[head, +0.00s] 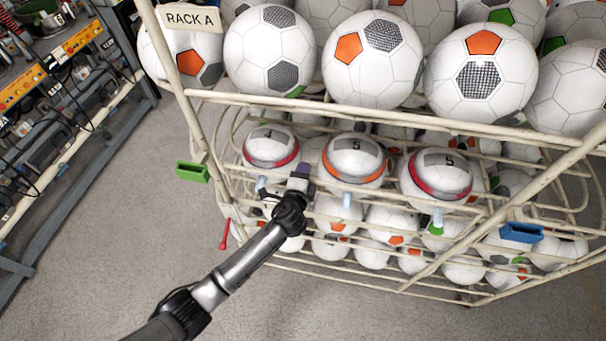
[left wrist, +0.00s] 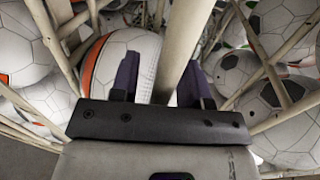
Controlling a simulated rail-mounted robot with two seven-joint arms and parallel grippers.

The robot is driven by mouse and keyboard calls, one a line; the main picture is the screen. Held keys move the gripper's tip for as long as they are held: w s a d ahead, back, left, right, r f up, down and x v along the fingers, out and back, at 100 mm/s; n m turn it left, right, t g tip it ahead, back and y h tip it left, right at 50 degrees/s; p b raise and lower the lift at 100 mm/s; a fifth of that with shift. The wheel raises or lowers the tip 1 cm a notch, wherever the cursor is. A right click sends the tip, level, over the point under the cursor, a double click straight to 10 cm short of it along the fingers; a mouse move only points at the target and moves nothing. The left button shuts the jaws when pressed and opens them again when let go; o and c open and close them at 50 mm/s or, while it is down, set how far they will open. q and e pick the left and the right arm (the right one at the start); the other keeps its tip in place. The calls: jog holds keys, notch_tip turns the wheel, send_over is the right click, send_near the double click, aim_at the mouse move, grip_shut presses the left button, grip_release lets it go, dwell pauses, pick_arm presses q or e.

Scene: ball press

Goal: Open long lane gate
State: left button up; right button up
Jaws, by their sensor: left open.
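The cream wire rack (head: 340,110) holds white balls in lanes. Three banded balls sit at the lane fronts: a left one with a red band (head: 270,147), a middle one with an orange band (head: 352,160) and a right one (head: 437,175). Small pale-blue tabs hang below, such as the middle tab (head: 346,200). I cannot tell which part is the long lane gate. My left gripper (head: 299,178) is open between the left and middle balls. In the left wrist view, a pale bar (left wrist: 182,40) runs between or just beyond its fingers, beside the orange-banded ball (left wrist: 122,60). My right gripper is not in view.
A green block (head: 192,172) and a red handle (head: 224,234) are on the rack's left side. A blue block (head: 521,232) is at its right. Larger balls fill the top shelf. A workbench (head: 75,50) stands at far left, with clear floor between.

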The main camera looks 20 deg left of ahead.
pick_arm(q)
jog(key=shift+c, duration=0.4)
grip_shut()
